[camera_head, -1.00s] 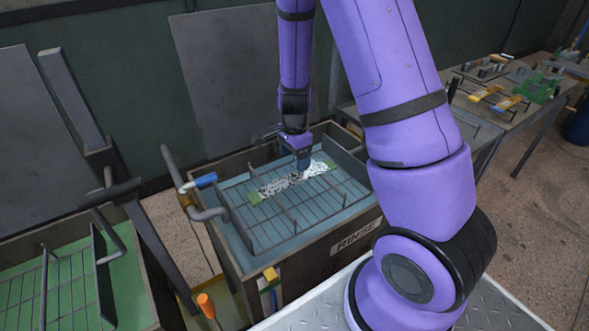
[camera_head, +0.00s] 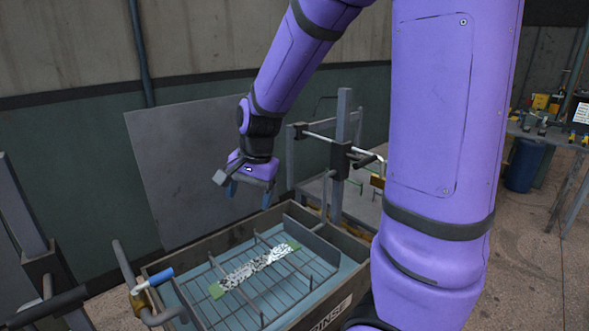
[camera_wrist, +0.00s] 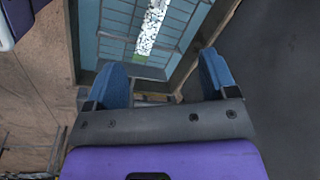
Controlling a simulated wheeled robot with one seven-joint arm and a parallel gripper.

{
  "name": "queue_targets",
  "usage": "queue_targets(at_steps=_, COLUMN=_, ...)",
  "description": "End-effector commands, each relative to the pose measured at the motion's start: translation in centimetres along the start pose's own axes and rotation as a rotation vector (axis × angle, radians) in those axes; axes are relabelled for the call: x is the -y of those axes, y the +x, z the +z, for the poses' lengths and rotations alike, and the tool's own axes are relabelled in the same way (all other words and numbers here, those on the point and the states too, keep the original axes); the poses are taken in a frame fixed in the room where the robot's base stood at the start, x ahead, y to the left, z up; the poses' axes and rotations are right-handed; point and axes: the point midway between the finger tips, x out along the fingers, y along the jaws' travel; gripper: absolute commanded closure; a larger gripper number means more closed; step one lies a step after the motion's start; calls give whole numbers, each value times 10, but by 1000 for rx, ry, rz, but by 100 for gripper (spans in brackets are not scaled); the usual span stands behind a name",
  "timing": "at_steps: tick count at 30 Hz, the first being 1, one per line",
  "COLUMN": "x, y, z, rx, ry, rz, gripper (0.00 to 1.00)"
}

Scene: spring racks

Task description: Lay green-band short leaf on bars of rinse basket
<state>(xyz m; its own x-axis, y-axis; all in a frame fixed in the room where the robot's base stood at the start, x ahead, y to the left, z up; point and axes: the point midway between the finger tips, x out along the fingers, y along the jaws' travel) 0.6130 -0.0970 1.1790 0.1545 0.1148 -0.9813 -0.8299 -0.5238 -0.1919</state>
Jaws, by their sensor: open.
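The green-band short leaf (camera_head: 256,268), a speckled silver strip with green ends, lies across the wire bars of the rinse basket (camera_head: 279,297). The basket sits in the tank marked RINSE (camera_head: 331,313). My gripper (camera_head: 251,190) is above and behind the tank, open and empty, clear of the leaf. In the wrist view the two blue fingers (camera_wrist: 164,84) stand apart with nothing between them. The leaf (camera_wrist: 150,32) shows beyond them on the bars, its top part cut off by the frame.
A blue-handled lever (camera_head: 153,280) stands at the tank's left side. A grey panel (camera_head: 195,165) leans on the wall behind. A metal post with a clamp (camera_head: 341,155) rises behind the tank's right. A blue barrel (camera_head: 525,164) stands far right.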

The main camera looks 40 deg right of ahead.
Motion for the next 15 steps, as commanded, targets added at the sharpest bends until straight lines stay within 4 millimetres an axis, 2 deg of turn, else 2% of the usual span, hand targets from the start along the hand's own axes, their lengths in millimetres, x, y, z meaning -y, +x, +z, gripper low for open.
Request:
queue_targets(at_steps=1, x=-4, y=-16, z=8, rx=-8, ry=-61, rz=-24, gripper=21)
queue_targets(at_steps=6, x=-20, y=-62, z=35, rx=-47, ry=-289, rz=-74, gripper=21)
queue_targets(at_steps=15, x=-63, y=-125, z=82, rx=-176, ry=-683, rz=-107, gripper=21)
